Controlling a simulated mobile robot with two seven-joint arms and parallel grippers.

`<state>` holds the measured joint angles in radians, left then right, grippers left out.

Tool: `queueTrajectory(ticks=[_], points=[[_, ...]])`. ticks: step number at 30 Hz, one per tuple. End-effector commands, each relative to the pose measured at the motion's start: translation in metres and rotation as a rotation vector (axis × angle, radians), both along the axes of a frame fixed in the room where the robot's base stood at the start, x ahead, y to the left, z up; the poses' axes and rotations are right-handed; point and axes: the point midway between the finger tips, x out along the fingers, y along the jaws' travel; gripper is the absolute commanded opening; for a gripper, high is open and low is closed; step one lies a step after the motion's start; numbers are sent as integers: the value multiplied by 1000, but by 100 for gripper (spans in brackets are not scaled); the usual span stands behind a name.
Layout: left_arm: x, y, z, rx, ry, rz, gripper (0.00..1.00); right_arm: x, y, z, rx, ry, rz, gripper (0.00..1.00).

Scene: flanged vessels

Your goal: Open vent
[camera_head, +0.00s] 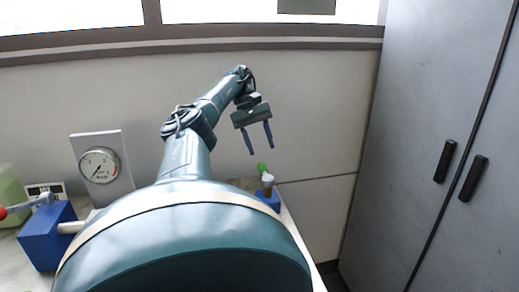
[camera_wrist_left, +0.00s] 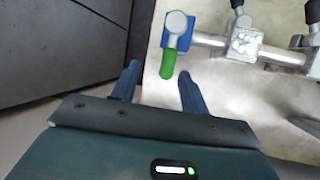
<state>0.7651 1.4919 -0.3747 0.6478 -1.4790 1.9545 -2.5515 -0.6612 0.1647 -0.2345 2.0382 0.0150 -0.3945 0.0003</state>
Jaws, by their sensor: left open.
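A valve with a green lever handle (camera_head: 262,168) stands on a blue block (camera_head: 268,199) at the far right end of the bench. In the left wrist view its green handle (camera_wrist_left: 168,65) points down from a round metal cap (camera_wrist_left: 177,23). My left gripper (camera_head: 260,151) is open and empty, above the green handle in the head view. In the left wrist view, the handle's end shows between the tips of my left gripper (camera_wrist_left: 159,71), closer to the right finger. I cannot tell whether they touch. No label marks the vent. My right gripper is not in view.
Grey cabinet doors with black handles (camera_head: 445,161) stand at the right. A pressure gauge (camera_head: 100,165) and a blue block (camera_head: 47,235) with a red-tipped lever (camera_head: 35,204) are at the left. A metal pipe (camera_wrist_left: 283,56) with black-handled fittings runs right from the green-handled valve.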

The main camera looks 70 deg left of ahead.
Motion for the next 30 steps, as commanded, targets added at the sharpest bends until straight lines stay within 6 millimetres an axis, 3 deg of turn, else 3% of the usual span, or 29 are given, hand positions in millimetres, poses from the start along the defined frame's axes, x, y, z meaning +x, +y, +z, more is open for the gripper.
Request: queueTrajectory(ticks=[1,7,30], points=[[1,0,17,-3,-5,0,45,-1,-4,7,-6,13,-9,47],[0,0,40,-1,-2,0,45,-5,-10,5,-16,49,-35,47],[0,0,42,0,1,1,45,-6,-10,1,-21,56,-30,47]])
